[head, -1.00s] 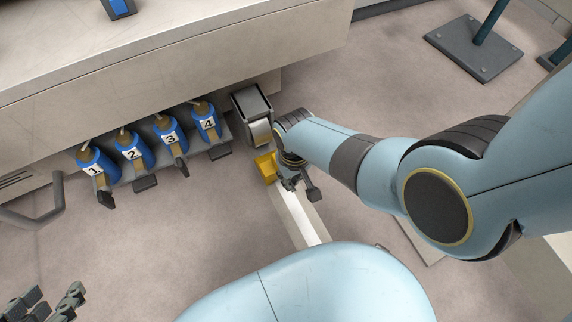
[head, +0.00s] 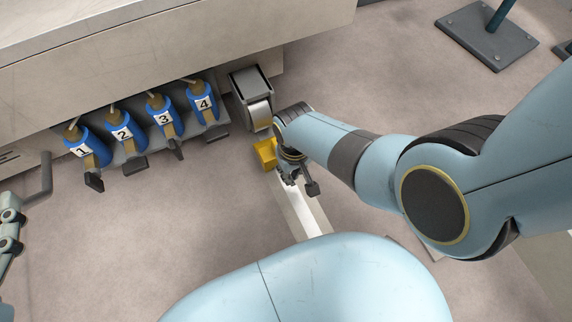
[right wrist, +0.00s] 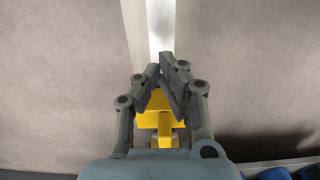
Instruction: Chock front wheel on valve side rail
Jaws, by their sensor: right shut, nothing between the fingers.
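The yellow chock (head: 265,152) lies on the floor rail (head: 306,214), by the front wheel (head: 259,114) under the machine's corner. I cannot tell whether chock and wheel touch. My right gripper (head: 298,184) is low over the rail, just on the near side of the chock. In the right wrist view its fingers (right wrist: 166,70) are shut with nothing between them. The chock (right wrist: 158,118) shows behind and below them, partly hidden, and the pale rail (right wrist: 160,28) runs on beyond. Part of my left gripper (head: 10,228) shows at the left edge, its fingertips unclear.
Several blue numbered valves (head: 121,136) with dark levers stand in a row left of the wheel, under the pale machine body (head: 150,55). A grey handle (head: 42,180) is at the left. A dark post base (head: 487,36) stands at the upper right. The floor between is clear.

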